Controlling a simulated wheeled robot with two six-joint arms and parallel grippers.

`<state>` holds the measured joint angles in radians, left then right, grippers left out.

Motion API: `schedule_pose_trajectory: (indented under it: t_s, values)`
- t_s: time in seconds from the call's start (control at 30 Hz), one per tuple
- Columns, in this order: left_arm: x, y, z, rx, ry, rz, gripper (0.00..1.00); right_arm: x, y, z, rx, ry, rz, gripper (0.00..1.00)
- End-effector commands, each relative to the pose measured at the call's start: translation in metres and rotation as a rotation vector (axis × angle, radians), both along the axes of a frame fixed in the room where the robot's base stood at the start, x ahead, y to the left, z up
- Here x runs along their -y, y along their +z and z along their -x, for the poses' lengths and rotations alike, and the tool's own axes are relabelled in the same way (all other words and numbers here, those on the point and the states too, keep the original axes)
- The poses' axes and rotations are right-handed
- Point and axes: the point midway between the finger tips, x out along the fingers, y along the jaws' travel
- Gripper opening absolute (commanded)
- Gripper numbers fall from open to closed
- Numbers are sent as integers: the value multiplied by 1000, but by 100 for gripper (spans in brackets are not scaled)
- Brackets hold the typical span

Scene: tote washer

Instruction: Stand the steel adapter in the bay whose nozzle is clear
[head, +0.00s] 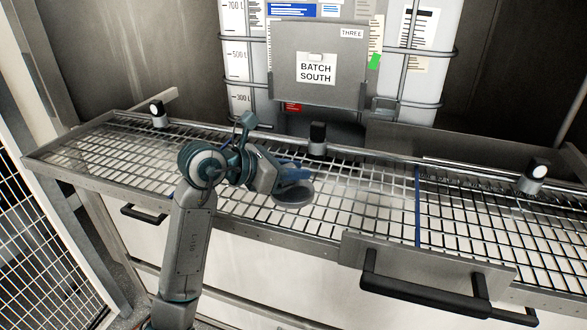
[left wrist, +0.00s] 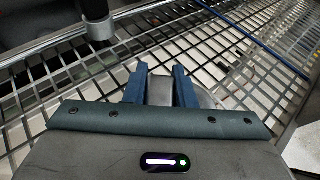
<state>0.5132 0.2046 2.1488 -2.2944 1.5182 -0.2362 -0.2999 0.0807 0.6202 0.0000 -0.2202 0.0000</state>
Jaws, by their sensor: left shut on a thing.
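My left gripper (head: 291,174) is over the middle of the wire rack (head: 356,196), its blue fingers shut on the grey steel adapter (head: 294,194). The adapter's round, wide end points down; I cannot tell whether it touches the grid. In the left wrist view the adapter (left wrist: 160,92) sits between the two fingers (left wrist: 159,84), its rim partly hidden. Three nozzles line the back rail: the left one (head: 158,116) and the right one (head: 533,177) have white faces, the middle one (head: 317,139) a dark face. The middle nozzle is behind the gripper. My right gripper is out of view.
A blue divider (head: 417,207) crosses the rack right of the middle nozzle. A steel plate with a black handle (head: 425,297) stands at the rack's front edge. Behind the rack is a caged white tank (head: 420,60) with a "BATCH SOUTH" sign (head: 317,68). The right rack section is empty.

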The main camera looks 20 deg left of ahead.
Motion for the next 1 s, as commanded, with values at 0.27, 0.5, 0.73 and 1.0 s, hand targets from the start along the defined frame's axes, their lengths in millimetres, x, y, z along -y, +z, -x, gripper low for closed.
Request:
schedule_pose_trajectory:
  t_s: [0.27,0.5,0.73,1.0]
  values:
    - [0,1,0,1,0,1,0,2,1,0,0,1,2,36]
    - [0,-5,0,1,0,1,0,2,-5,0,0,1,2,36]
    - [0,-13,0,1,0,1,0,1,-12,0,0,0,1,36]
    - [0,-12,0,1,0,0,0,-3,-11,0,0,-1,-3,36]
